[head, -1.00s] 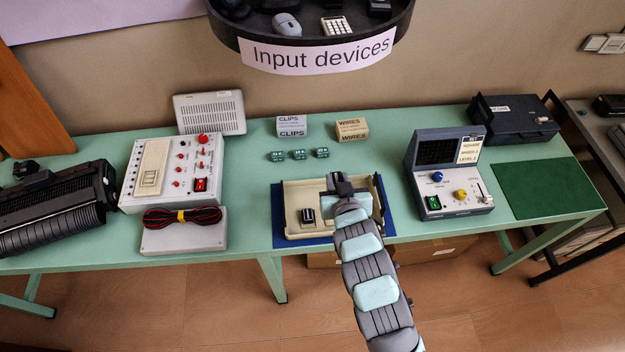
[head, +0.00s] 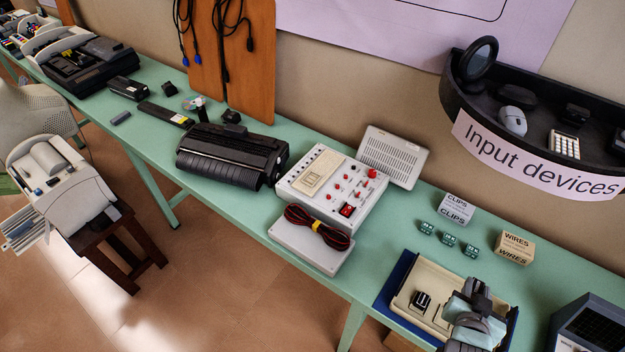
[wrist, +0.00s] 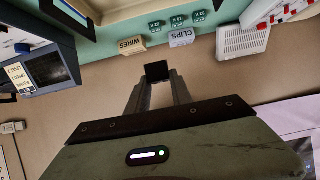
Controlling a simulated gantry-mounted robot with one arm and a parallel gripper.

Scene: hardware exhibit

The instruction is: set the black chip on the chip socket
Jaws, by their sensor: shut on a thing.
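A black square chip (wrist: 157,70) is between the two fingertips of my gripper (wrist: 159,78) in the wrist view. In the head view my gripper (head: 477,290) is above the right part of a cream tray; the chip cannot be made out clearly there. A white tester box (head: 345,208) stands left of the tray, with red knobs and a beige block with a small frame (head: 312,178), which looks like the chip socket. My gripper is well to the right of it. No chip shows on that block.
The cream tray (head: 411,276) lies on a blue mat and holds a small black-and-silver part (head: 421,299). A red-and-black wire coil (head: 318,228) lies on a pale box before the tester. Clips (head: 455,207) and wires (head: 514,246) boxes stand behind the tray, near small green blocks.

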